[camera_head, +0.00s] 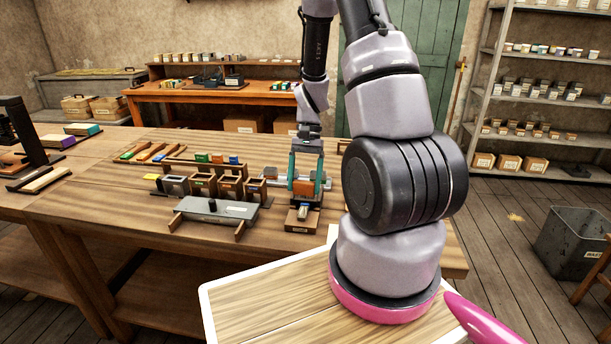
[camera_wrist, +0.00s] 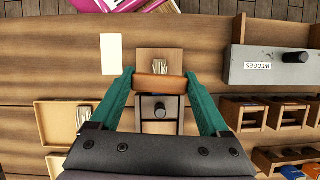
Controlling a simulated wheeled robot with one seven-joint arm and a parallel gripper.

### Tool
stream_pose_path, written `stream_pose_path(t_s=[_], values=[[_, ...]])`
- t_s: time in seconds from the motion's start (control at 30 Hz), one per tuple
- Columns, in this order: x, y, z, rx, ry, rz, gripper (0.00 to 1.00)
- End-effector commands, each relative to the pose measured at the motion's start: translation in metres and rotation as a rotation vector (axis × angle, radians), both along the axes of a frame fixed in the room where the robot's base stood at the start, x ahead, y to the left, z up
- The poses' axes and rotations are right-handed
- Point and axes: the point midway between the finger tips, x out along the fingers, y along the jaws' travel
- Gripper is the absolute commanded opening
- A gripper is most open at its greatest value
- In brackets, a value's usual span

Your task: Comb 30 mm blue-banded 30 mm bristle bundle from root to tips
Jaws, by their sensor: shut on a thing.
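My gripper (camera_wrist: 160,82) has its two green fingers shut on the ends of a brown bar-shaped piece (camera_wrist: 160,85), which looks like the comb. A small pale bristle bundle (camera_wrist: 160,67) shows just beyond the bar in the wrist view, above a wooden block (camera_wrist: 148,55). The bar hides part of the bundle, and I cannot make out its band or whether the bar touches the bristles. In the head view, my gripper (camera_head: 304,187) points down over a small wooden stand (camera_head: 302,224) at the right side of the workbench.
A grey-topped wedge rack (camera_head: 214,211) stands left of the gripper, with open wooden bins (camera_head: 202,188) behind it. The wrist view shows a pale card (camera_wrist: 111,52) and a shallow wooden tray (camera_wrist: 58,122) on the left.

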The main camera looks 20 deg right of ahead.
Motion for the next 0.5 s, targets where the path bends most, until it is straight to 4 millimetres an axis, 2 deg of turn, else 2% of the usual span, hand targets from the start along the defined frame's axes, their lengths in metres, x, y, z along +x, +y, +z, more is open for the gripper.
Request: stream_pose_path(t_s=[0.13,0.5], values=[[-0.004,0.000,-0.002,0.004,0.004,0.081,0.23],[-0.004,0.000,-0.028,0.005,0.005,0.081,0.23]])
